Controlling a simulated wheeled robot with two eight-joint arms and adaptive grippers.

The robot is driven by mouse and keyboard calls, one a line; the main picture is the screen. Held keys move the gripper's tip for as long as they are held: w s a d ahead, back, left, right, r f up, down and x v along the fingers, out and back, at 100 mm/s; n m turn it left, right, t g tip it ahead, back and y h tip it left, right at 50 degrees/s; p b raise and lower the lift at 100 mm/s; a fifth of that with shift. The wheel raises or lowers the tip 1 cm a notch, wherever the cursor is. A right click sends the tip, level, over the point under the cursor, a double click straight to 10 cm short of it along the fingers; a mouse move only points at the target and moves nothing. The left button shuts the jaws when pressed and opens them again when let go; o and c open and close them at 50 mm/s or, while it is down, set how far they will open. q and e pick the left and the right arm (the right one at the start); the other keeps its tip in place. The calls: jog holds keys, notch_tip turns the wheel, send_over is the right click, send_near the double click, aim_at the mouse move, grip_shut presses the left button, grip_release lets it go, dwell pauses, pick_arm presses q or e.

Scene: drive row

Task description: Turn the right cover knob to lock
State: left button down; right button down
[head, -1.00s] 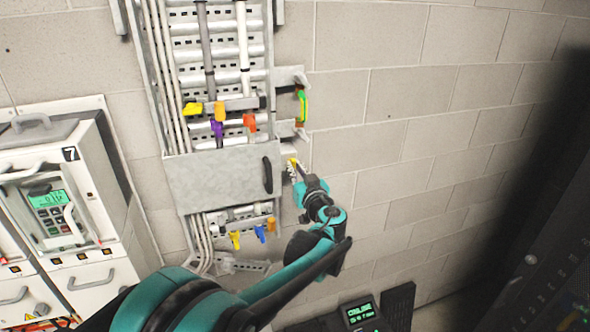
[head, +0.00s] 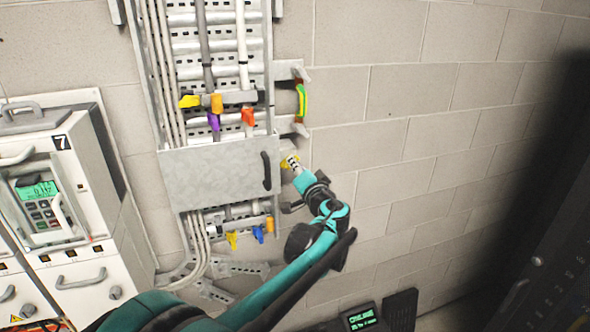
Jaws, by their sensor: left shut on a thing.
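The grey metal cover (head: 215,173) lies across the cable tray, with a black handle (head: 266,171) near its right edge. My right gripper is not in view.
Coloured cable clips (head: 213,102) show above the cover, and more clips (head: 257,232) below it. The block wall (head: 430,140) at right is bare. A dark rack (head: 555,230) stands at far right.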

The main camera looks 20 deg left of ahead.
pick_arm(q)
jog(key=shift+f+m+b, duration=0.2)
jog(key=shift+m+b, duration=0.95)
jog(key=shift+m, duration=2.75)
jog(key=c, duration=1.6)
grip_release()
jog(key=shift+d, duration=0.1)
jog(key=v, duration=1.2)
